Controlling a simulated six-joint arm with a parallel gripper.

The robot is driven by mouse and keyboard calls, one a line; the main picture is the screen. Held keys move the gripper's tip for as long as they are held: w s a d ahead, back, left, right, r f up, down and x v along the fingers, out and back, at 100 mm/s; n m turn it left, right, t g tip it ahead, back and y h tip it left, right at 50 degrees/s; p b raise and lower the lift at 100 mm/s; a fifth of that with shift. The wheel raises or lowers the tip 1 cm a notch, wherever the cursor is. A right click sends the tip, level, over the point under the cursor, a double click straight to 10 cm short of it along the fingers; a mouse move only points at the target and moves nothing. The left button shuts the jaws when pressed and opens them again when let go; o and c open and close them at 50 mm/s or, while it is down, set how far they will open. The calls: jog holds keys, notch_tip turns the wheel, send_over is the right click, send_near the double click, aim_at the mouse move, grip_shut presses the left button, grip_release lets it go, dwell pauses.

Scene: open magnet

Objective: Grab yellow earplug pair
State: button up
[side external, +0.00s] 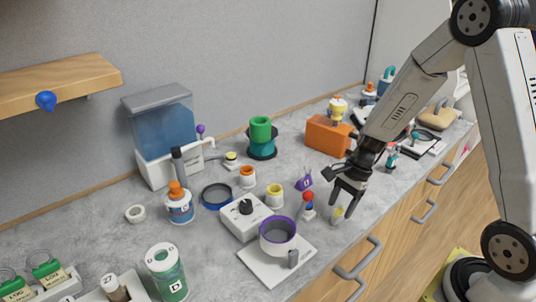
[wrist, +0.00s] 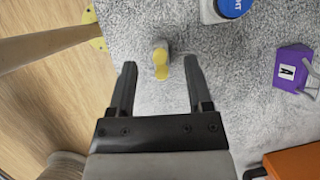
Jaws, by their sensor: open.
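The yellow earplug pair (wrist: 161,66) stands out on the grey counter in the wrist view, with a pale grey part at its far end. It also shows small in the side view (side external: 339,213), near the counter's front edge. My gripper (wrist: 160,63) is open and empty, with one finger to each side of the earplugs in the wrist view and clear gaps on both sides. In the side view my gripper (side external: 345,203) points down with its fingertips close to the earplugs. I cannot tell its exact height above the counter.
A purple box (wrist: 292,68) lies to the right in the wrist view, and a blue-topped item (wrist: 230,8) is at the top. An orange box (side external: 328,135) stands behind my gripper. A red-topped item (side external: 309,204) stands close on the left. The counter edge and drawers are in front.

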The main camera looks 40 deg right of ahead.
aim_at(340, 209)
jog(key=shift+x, duration=1.8)
jog(key=shift+d, duration=0.1)
grip_shut()
